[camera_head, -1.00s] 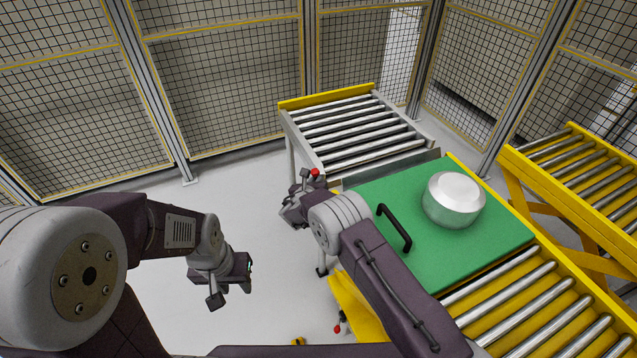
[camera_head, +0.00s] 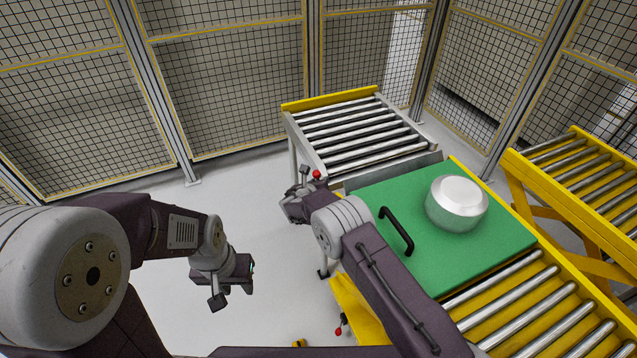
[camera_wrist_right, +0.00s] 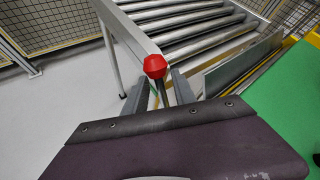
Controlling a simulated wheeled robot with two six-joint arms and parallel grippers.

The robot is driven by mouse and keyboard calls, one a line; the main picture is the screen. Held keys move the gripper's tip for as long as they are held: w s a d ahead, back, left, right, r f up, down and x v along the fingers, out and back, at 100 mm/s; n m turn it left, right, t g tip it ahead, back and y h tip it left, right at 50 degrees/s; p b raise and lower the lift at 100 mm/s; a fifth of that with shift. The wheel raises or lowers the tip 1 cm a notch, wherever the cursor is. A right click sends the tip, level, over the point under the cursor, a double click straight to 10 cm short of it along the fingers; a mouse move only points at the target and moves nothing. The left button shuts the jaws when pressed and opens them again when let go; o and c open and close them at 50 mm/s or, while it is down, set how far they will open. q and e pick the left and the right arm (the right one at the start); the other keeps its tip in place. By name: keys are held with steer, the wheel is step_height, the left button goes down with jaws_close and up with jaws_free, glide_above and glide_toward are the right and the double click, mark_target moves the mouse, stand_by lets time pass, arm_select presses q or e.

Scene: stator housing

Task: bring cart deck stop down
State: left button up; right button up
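A red knob (camera_head: 316,174) on a dark rod stands at the cart's far left corner. It also shows in the right wrist view (camera_wrist_right: 155,66). My right gripper (camera_head: 303,190) is at this lever. In the right wrist view its two fingers (camera_wrist_right: 162,95) stand on either side of the rod just below the knob, with narrow gaps seeming to show. A grey plate (camera_wrist_right: 238,68), likely the deck stop, stands between the cart deck and the grey roller table. My left gripper (camera_head: 234,287) hangs empty over the floor, its fingers apart.
A green board (camera_head: 375,193) with a black handle (camera_head: 396,230) and a silver stator housing (camera_head: 457,203) lies on the yellow roller cart (camera_head: 530,310). A grey roller table (camera_head: 350,125) adjoins it. Another yellow conveyor (camera_head: 575,185) stands right. Mesh fencing surrounds the area. Floor at left is clear.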

steer(key=v, duration=0.9)
